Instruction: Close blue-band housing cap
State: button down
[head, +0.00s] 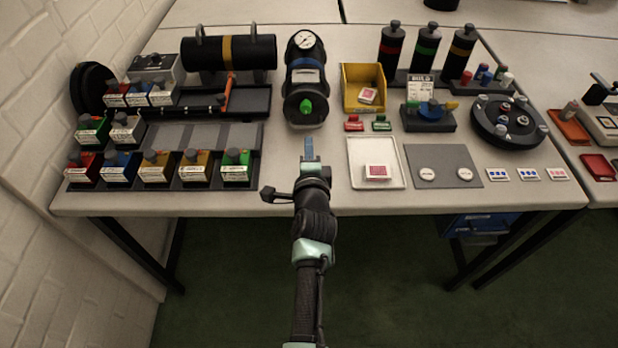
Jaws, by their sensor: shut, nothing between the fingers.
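The blue-band housing (306,76) is a black cylinder lying on the table, its length running away from me. It has a blue band, a pale label and a round white gauge on its top at the far end. A dark round end piece with a green knob (306,107) faces me at its near end. I take this end piece for the cap, but cannot tell whether it is seated. My gripper (309,143) is shut and empty, just in front of the near end. It appears apart from the knob. The fingertips are small and bluish in this view.
Left are racks of small coloured boxes (155,170) and a black cylinder with a yellow band (228,52). Right are a yellow bin (349,96), a white tray (359,152), a grey mat (463,152) and a round carousel (485,132). Bare table lies beside my gripper.

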jog(key=shift+f+p+v, duration=0.25)
jog(key=shift+p+v, duration=0.3)
jog(key=shift+v, duration=0.65)
jog(key=shift+p+v, duration=0.75)
jog(key=shift+v, duration=1.75)
notch_tip(320, 180, up, 33)
jog(key=w+a+n+t+p, duration=0.1)
jog(key=w+n+t+p, duration=0.1)
jog(key=n+t, duration=0.45)
jog(key=s+r+n+t+p, duration=0.1)
jog(key=s+r+n+t, duration=0.35)
jog(key=s+r, duration=0.8)
jog(key=s+r+n+t+p, duration=0.1)
jog(key=s+r+n, duration=0.6)
jog(key=r, duration=1)
notch_tip(320, 180, down, 70)
jog(key=w+b, duration=0.1)
jog(key=b, duration=6.9)
jog(key=shift+w+d+f, duration=0.15)
jog(key=shift+d+f, duration=0.05)
jog(key=shift+d, duration=0.15)
